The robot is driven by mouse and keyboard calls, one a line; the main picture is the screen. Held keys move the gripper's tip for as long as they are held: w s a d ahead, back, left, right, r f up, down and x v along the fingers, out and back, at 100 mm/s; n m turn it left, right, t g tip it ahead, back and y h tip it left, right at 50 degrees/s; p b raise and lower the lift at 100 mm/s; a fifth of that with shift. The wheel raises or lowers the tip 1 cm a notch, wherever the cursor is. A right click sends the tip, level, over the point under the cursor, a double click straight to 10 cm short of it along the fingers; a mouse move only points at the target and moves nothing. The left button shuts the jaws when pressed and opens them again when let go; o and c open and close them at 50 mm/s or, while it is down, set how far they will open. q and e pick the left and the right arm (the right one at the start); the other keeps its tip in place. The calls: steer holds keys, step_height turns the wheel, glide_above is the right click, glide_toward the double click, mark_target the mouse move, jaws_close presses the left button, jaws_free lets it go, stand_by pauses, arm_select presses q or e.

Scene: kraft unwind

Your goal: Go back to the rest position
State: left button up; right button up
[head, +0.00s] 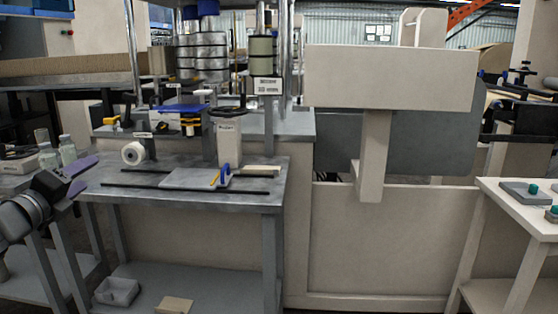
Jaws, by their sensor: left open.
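My left gripper (82,177) is at the left edge of the head view, at the end of my grey arm. Its two purple-tipped fingers are apart, and nothing shows between them. It is beside the left end of the grey metal worktable (240,198). My right gripper is not in view.
The worktable carries a white tape roll (132,153), a pale upright box (228,142), a light plate (195,178) and dark rods. Bottles (67,150) stand on a left side table. A big beige machine (390,80) fills the centre right. A white table (515,205) stands at right.

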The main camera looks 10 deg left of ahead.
arm_select(q)
steer(key=w+d+f+n+g, duration=0.1)
steer(key=w+d+f+n, duration=0.1)
steer(key=f+n, duration=0.45)
steer(key=w+d+f+n+g, duration=0.1)
steer(key=w+d+f+n, duration=0.2)
steer(key=f+n, duration=0.35)
steer(key=s+d+f+n+g+h, duration=0.1)
steer(key=d+f+n+g, duration=0.3)
steer(key=f, duration=0.6)
steer(key=s+d+f+n, duration=0.1)
steer(key=d+f+n, duration=0.2)
steer(key=d+f, duration=0.5)
steer(key=s+d+f+n+g+h, duration=0.1)
steer(key=d+f+n, duration=0.2)
steer(key=f, duration=0.9)
steer(key=s+d+f+n+g+h, duration=0.1)
steer(key=s+d+f+n+g, duration=0.3)
steer(key=s+d+f, duration=0.85)
steer(key=s+d+f+g+h, duration=0.1)
steer(key=s+d+f+g, duration=0.3)
steer(key=s, duration=0.4)
steer(key=s+d+f+g+h, duration=0.1)
steer(key=s+d+f+g, duration=0.1)
steer(key=s+d+f, duration=0.5)
step_height(320, 180, up, 22)
steer(key=s+a+p, duration=0.2)
steer(key=s+p, duration=0.1)
steer(key=p, duration=1.8)
steer(key=shift+f, duration=0.25)
